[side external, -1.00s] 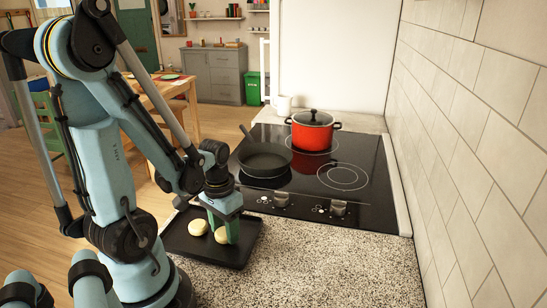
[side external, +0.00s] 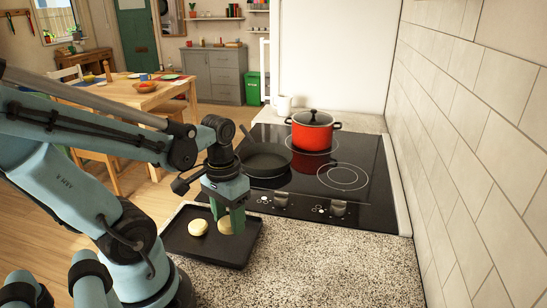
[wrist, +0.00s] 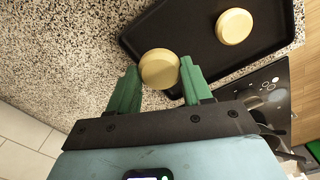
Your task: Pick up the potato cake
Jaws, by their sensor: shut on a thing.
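My gripper (side external: 231,219) is shut on a round, pale yellow potato cake (side external: 225,226). In the wrist view this cake (wrist: 160,68) sits between the two green fingers (wrist: 158,82). It appears held a little above the dark tray (side external: 245,245), near the tray's right side in the side view. A second, similar potato cake (side external: 198,227) lies on the tray to the left of the gripper. That cake also shows in the wrist view (wrist: 235,26), apart from the fingers. The fingers hide part of the held cake in the side view.
The tray lies on a speckled counter (side external: 320,260). Behind it is a black cooktop with a dark frying pan (side external: 265,160) and a red lidded pot (side external: 312,135). A tiled wall (side external: 470,150) bounds the right. Counter right of the tray is clear.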

